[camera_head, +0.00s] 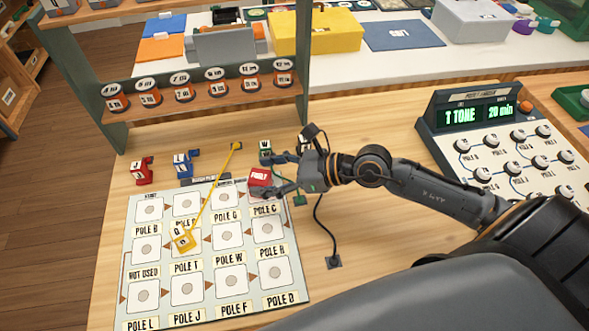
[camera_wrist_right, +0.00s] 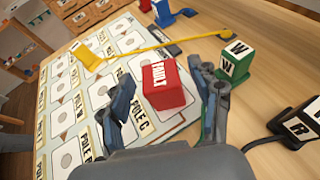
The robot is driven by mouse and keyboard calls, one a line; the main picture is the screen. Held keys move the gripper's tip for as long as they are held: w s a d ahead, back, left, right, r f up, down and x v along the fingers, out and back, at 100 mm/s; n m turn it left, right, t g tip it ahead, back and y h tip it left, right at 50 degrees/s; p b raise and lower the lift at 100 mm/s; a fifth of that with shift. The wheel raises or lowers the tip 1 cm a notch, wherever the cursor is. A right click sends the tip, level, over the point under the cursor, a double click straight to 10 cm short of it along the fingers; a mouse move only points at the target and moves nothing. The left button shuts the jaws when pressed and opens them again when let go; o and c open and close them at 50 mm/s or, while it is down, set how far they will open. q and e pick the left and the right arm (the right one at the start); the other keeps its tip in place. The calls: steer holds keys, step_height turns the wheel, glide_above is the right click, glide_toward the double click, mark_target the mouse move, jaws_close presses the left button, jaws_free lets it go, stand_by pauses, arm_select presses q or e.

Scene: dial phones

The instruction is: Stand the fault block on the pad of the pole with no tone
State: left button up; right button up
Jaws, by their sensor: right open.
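The red fault block (camera_head: 259,178) stands upright on the top-right pad of the pole board (camera_head: 206,206), the pad above the POLE C label (camera_head: 266,210). Its white FAULT label shows clearly in the right wrist view (camera_wrist_right: 165,84). My right gripper (camera_head: 272,176) is open, with one finger on each side of the block; in the right wrist view a gap shows between the block and each finger (camera_wrist_right: 166,104). My left gripper is not in view.
A yellow cord (camera_head: 210,192) crosses the board. A green W block (camera_head: 265,147), a red J block (camera_head: 141,172) and a blue block (camera_head: 182,165) stand behind it. A console (camera_head: 490,130) at right reads 1 TONE and 20 min. A shelf (camera_head: 200,97) stands behind.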

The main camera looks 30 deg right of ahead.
steer(key=b+v, duration=0.1)
steer(key=v, duration=0.6)
steer(key=shift+s, duration=0.3)
steer(key=shift+v, duration=1.45)
steer(key=shift+w, duration=0.1)
